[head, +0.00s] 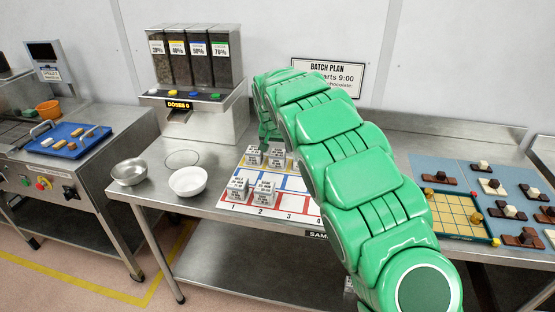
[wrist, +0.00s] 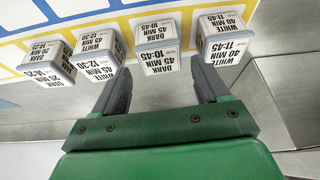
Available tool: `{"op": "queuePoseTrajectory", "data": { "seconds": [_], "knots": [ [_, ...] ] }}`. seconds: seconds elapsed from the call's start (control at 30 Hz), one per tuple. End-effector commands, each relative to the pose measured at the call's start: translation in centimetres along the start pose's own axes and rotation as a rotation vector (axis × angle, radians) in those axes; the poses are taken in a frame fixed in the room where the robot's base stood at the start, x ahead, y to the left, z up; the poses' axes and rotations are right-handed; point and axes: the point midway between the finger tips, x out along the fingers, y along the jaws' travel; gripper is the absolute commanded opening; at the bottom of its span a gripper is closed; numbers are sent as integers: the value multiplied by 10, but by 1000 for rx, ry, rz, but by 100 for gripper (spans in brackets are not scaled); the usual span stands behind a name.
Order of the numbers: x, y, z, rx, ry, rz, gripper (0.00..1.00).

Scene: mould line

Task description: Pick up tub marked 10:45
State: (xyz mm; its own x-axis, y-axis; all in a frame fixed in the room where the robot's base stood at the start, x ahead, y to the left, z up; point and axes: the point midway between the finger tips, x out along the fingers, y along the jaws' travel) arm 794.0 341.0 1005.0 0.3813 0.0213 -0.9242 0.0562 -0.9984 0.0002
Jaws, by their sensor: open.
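In the wrist view the tub marked 10:45 (wrist: 160,48) is a small pale block with black print reading DARK 45 MIN, upside down in the picture. It stands on the white mat with coloured outlines. My gripper (wrist: 160,72) is open and empty, its dark fingers pointing toward this tub. The tub appears between the fingertips, just beyond them; I cannot tell the exact gap. In the head view my gripper (head: 269,140) is over the back of the mat (head: 290,205), near the back tubs (head: 254,155), and my green arm hides part of the mat.
In the wrist view a tub marked 11:45 (wrist: 224,38) stands close to the right finger. A 12:30 tub (wrist: 98,57) is near the left finger, with another tub (wrist: 46,70) further left. Bowls (head: 188,181) and a dispenser (head: 190,75) stand left of the mat.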

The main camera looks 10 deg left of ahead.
Motion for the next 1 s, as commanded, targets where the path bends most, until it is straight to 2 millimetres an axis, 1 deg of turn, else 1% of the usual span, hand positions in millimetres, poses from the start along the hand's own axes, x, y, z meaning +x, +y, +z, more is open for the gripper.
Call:
{"op": "queuePoseTrajectory", "data": {
  "seconds": [0.03,0.1,0.27,0.37,0.6,0.7,0.97,1.0],
  "knots": [
    [6,0,0,0,-2,1,74],
    [10,0,0,0,-1,0,74],
    [15,0,-1,0,0,0,74],
    [23,0,-1,0,0,0,74],
    [52,1,-2,0,-2,0,74],
    [60,1,-3,0,-1,0,74],
    [62,1,-3,0,1,0,74],
    [62,1,-3,0,1,0,71]
  ]
}}
